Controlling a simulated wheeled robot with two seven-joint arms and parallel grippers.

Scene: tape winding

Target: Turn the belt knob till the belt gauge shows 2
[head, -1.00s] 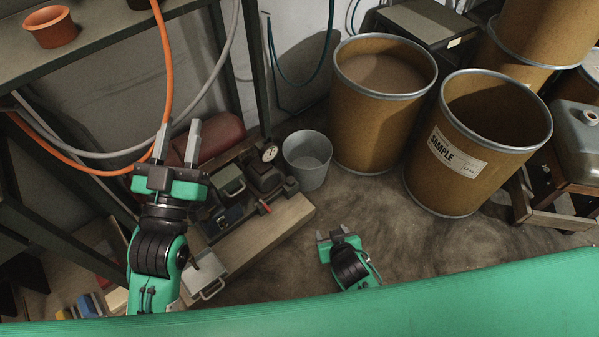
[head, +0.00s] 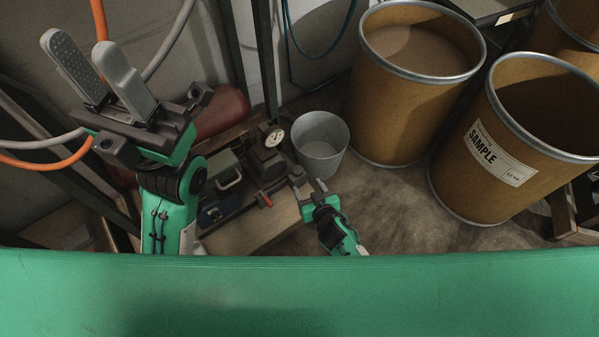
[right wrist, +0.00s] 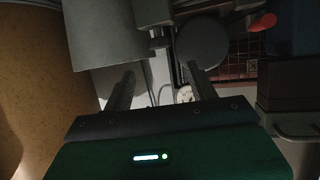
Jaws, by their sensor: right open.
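The gauge (head: 275,137) is a white round dial on the dark machine on the bench. Its reading is too small to tell. A small round grey knob (head: 297,174) sits at the machine's right end, near the bucket; I take it for the belt knob. In the right wrist view, a grey disc (right wrist: 202,43), likely this knob, lies just beyond the right-hand finger. My right gripper (head: 310,189) is open and empty, close to the knob; contact cannot be told. It also shows in the right wrist view (right wrist: 160,82). My left gripper (head: 79,50) is open and empty, raised at the left.
A grey bucket (head: 320,145) stands right beside the knob. A red-tipped lever (head: 264,198) sticks up at the machine's front. Brown drums (head: 410,85) stand to the right, one labelled SAMPLE (head: 525,140). An orange hose (head: 98,18) hangs near my left gripper.

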